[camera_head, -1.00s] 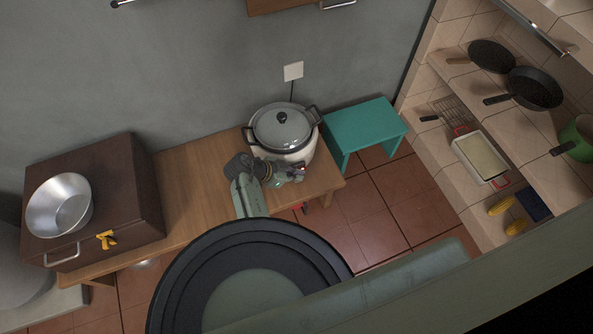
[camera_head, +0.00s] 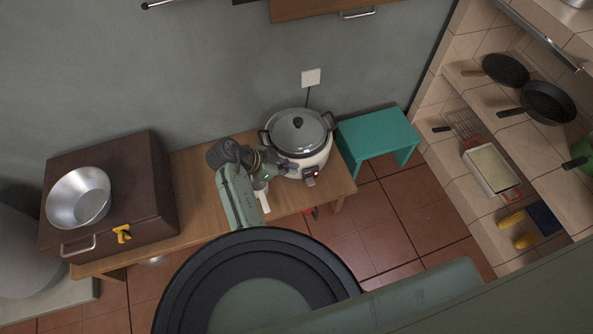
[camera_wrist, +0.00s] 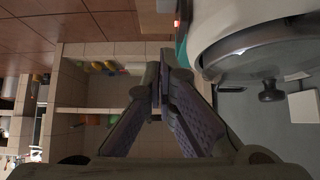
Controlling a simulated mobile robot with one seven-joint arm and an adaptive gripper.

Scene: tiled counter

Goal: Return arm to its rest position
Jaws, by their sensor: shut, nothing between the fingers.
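My gripper (camera_head: 283,166) is at the left front side of the rice cooker (camera_head: 298,138) in the head view, above the wooden table. In the wrist view its two fingers (camera_wrist: 157,90) meet at the tips, shut with nothing between them. My green-grey forearm reaches up to it from the lower middle of the head view. The cooker is white with a grey lid and dark handles, and its red light shows at the front. It also shows at the upper right of the wrist view (camera_wrist: 212,28). I cannot tell whether the gripper touches the cooker.
The wooden table (camera_head: 195,170) also holds a brown box (camera_head: 150,190) with a metal bowl (camera_head: 78,198) on top. A teal stool (camera_head: 375,133) stands right of the cooker. Tiled shelves with pans (camera_head: 548,102) are at the far right.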

